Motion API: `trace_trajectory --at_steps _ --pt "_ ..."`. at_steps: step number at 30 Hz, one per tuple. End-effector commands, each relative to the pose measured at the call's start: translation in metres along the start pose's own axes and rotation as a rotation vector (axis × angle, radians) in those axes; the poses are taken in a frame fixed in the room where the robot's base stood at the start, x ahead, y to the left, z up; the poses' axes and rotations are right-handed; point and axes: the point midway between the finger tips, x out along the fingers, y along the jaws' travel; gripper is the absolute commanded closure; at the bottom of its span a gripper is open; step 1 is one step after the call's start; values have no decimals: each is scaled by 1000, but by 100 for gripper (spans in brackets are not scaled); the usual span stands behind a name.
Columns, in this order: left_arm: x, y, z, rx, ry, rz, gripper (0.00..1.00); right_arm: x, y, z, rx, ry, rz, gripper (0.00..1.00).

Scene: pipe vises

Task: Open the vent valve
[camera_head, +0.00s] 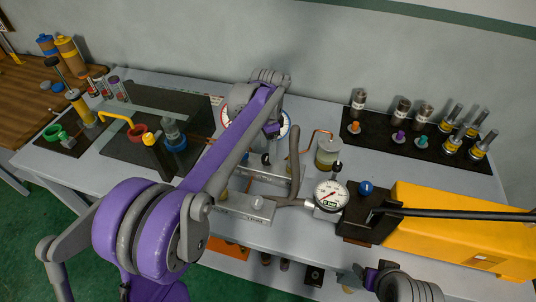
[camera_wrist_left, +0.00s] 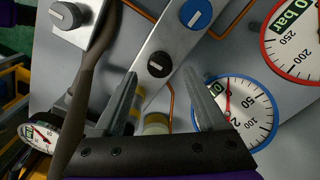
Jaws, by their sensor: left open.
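My left gripper (camera_head: 268,140) is over the valve blocks in the head view, where its own arm partly hides the area. In the left wrist view its two grey fingers (camera_wrist_left: 166,98) are apart and empty. A black knob (camera_wrist_left: 158,64) on a metal block (camera_wrist_left: 176,42) lies just beyond and between the fingertips, apart from them. A blue knob (camera_wrist_left: 196,14) sits farther along the same block. A grey knob (camera_wrist_left: 66,15) is on another block, which shows in the head view (camera_head: 248,206). I cannot read which knob is the vent valve. My right gripper (camera_head: 356,277) shows only partly at the bottom edge.
A red-rimmed gauge (camera_wrist_left: 292,42) and a blue-rimmed gauge (camera_wrist_left: 236,106) lie right of the fingers. A small gauge (camera_head: 331,196), a hose (camera_head: 294,160) and a yellow pump (camera_head: 445,222) stand to the right. A black rack (camera_head: 386,143) is at the back right.

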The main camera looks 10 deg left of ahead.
Motion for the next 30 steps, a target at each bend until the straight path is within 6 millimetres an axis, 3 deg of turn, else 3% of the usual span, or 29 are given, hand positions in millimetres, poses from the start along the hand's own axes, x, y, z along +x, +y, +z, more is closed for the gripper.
trace_trajectory --at_steps 6,17,30 --pt "27 0 0 -1 0 0 26 1 0 1 0 -1 0 26" --pt "33 0 0 -1 1 -1 26 1 0 1 0 -1 0 26" --pt "33 0 0 -1 1 -1 100 1 0 1 0 -1 0 26"
